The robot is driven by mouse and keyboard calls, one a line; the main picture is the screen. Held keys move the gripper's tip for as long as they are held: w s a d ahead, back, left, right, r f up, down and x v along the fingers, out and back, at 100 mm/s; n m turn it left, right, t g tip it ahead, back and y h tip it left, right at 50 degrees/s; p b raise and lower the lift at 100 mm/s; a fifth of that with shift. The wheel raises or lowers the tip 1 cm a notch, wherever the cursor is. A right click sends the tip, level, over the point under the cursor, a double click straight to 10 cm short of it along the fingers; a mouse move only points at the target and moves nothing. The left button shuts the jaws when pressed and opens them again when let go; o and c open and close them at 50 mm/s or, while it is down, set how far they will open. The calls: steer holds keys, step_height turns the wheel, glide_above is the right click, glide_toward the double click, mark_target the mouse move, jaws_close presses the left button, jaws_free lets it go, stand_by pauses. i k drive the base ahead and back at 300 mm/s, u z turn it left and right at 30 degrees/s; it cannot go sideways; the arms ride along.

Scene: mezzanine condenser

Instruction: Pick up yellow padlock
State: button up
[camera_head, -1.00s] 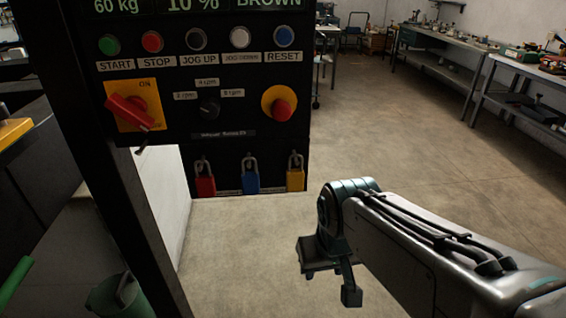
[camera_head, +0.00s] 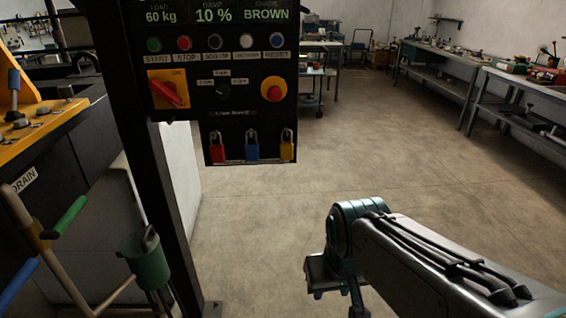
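The yellow padlock (camera_head: 287,151) hangs at the right end of a row of three on the lower part of the black control panel (camera_head: 228,130). A blue padlock (camera_head: 252,152) hangs left of it and a red padlock (camera_head: 218,152) is at the left end. My gripper (camera_head: 338,290) is at the lower middle right, below and to the right of the padlocks and well apart from them. One finger-like part points down to the picture's bottom edge. The fingertips are cut off or hidden, so I cannot tell its opening.
The panel carries a red rotary switch (camera_head: 169,91), a red emergency button (camera_head: 274,89) and several push buttons. A black post (camera_head: 150,190) stands left of the padlocks. A green bucket (camera_head: 147,262) is at lower left. Workbenches (camera_head: 470,75) line the right wall. The middle floor is clear.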

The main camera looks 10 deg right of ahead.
mark_target(285, 147)
steer(key=k, duration=0.85)
steer(key=u, duration=1.05)
steer(key=i, duration=2.4)
steer(key=z, duration=1.85)
